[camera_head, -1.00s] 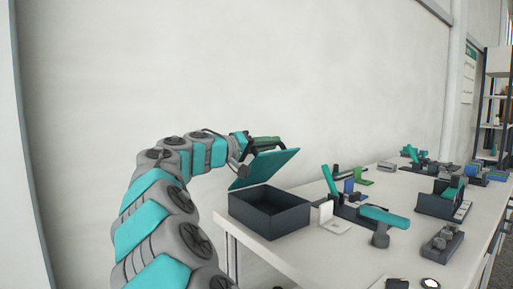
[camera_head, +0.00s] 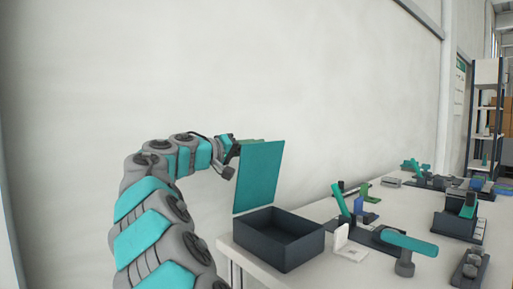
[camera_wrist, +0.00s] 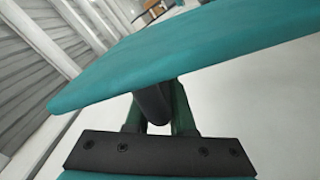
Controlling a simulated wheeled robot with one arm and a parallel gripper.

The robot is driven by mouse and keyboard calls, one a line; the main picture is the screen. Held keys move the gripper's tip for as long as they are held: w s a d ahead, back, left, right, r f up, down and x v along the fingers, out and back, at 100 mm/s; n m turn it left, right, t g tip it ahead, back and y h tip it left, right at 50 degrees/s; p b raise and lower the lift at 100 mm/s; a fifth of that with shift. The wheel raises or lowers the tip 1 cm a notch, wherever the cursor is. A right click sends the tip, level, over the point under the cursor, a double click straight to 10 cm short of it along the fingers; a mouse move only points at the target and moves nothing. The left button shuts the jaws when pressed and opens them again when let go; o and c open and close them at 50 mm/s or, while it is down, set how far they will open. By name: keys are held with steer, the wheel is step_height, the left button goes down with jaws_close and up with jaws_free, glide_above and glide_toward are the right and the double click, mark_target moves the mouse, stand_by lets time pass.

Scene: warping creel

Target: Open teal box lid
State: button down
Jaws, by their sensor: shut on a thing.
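The dark box (camera_head: 278,241) stands at the near left corner of the table, and its inside shows empty. Its teal lid (camera_head: 259,178) stands nearly upright above the back left side of the box. In the wrist view the lid (camera_wrist: 200,50) stretches across the picture, close in front of my gripper (camera_wrist: 160,112). My gripper is shut on the lid's handle; in the head view its end (camera_head: 236,150) is at the lid's upper left, partly hidden behind the lid. The handle itself is mostly hidden.
The white table (camera_head: 330,272) runs off to the right. A small white bracket (camera_head: 347,245) and a teal-handled clamp (camera_head: 405,250) stand just right of the box. Several more fixtures are farther back. A plain wall (camera_head: 330,80) is behind.

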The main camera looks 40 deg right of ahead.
steer(key=shift+w+f, duration=0.3)
steer(key=shift+f, duration=0.4)
steer(key=c, duration=1)
jaws_free()
steer(key=shift+w, duration=0.1)
steer(key=shift+c, duration=0.2)
steer(key=shift+o, duration=1.2)
steer(key=shift+r, duration=0.25)
steer(key=shift+r, duration=0.1)
steer(key=shift+a, duration=0.1)
steer(key=a, duration=0.7)
steer(key=shift+w+a+b, duration=0.15)
steer(key=shift+a+b, duration=0.2)
steer(key=shift+b, duration=0.1)
